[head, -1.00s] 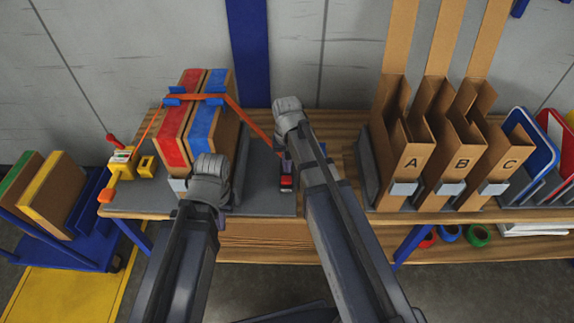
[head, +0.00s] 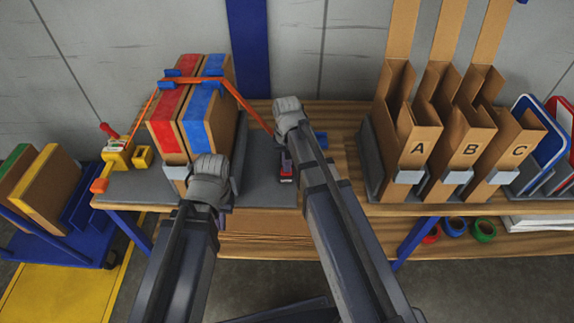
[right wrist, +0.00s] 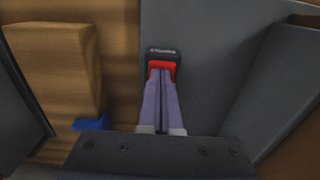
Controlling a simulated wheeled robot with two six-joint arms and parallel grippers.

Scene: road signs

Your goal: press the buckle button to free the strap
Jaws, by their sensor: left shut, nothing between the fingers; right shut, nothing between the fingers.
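The buckle (right wrist: 163,55) is black with a red button (right wrist: 161,67), and lies on the grey mat. In the head view the buckle (head: 286,180) shows just below my right gripper (head: 286,163). My right gripper is shut and empty; in the right wrist view its purple fingertips (right wrist: 161,76) are at the red button, touching or almost touching. The orange strap (head: 245,105) runs over the red and blue boxes and down behind my right wrist, so its end at the buckle is hidden. My left gripper (head: 212,180) is shut and empty in front of the boxes, its fingertips mostly hidden.
The strapped red box (head: 166,125) and blue box (head: 198,122) stand left of the buckle. A yellow ratchet piece (head: 118,158) is at the bench's left end. Cardboard bins A, B and C (head: 470,150) stand to the right. A blue piece (head: 320,138) lies beside my right wrist.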

